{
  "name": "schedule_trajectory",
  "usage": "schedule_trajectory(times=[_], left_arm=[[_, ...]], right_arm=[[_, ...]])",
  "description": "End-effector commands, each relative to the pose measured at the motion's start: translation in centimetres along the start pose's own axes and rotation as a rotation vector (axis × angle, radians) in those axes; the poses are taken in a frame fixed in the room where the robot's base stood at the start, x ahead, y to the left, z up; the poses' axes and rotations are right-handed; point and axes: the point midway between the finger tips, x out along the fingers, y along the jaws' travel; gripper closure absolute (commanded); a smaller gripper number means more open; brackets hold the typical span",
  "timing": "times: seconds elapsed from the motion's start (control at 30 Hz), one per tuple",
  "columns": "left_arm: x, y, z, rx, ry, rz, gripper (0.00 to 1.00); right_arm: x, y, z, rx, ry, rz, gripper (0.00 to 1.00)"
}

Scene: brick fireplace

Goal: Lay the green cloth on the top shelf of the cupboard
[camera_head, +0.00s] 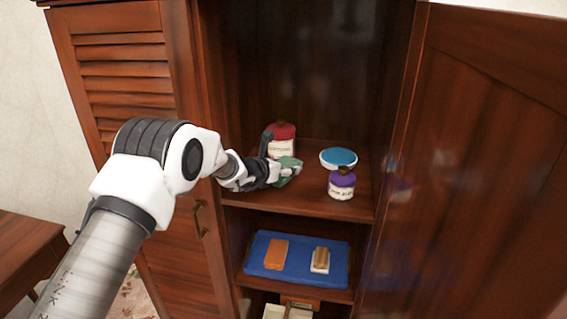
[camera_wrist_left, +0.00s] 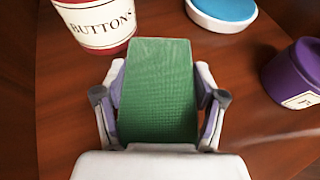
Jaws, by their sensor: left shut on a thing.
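The green cloth (camera_head: 289,164) is a small folded block in my left gripper (camera_head: 284,172). In the left wrist view the cloth (camera_wrist_left: 158,90) sits between the two fingers of the left gripper (camera_wrist_left: 160,100), which are shut on it. The gripper is inside the open cupboard, at the top shelf (camera_head: 305,203), near the shelf's left side. I cannot tell whether the cloth touches the shelf. My right gripper is in neither view.
A red-lidded jar labelled "BUTTONS" (camera_wrist_left: 95,22) stands just behind the cloth. A blue-topped round dish (camera_head: 338,158) and a purple jar (camera_head: 341,184) stand to its right. A blue tray (camera_head: 297,276) is on the shelf below. The open door (camera_head: 470,160) bounds the right.

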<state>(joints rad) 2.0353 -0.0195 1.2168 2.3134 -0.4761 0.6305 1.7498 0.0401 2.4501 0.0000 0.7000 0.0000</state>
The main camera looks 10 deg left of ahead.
Motion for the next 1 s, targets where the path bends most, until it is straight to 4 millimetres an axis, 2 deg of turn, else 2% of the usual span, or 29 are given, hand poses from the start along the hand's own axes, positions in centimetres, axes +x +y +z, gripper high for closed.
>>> schedule_trajectory(times=[0.23, 0.43, 0.47, 0.5, 0.83, 0.93, 1.0], left_arm=[[0.1, 0.1, -0.4, 0.002, -0.002, 0.001, 0.7], [0.3, 0.1, -0.8, 0.002, -0.002, 0.001, 0.7], [0.3, 0.1, -0.7, 0.002, -0.002, 0.001, 0.2], [0.2, 0.1, -0.7, 0.002, -0.002, 0.001, 0.06], [0.2, 0.1, -0.6, 0.002, -0.002, 0.001, 0.05], [0.0, 0.1, 0.0, 0.001, -0.002, 0.001, 0.05], [-0.7, 0.1, -0.5, 0.0, -0.002, 0.002, 0.05]], right_arm=[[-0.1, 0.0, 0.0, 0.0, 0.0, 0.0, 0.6], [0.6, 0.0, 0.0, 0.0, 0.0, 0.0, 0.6], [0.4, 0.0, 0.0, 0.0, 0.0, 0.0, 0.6], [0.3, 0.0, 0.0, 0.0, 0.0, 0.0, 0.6], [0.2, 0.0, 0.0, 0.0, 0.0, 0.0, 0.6], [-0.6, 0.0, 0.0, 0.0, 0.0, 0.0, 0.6], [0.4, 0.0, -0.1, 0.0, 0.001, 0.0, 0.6]])
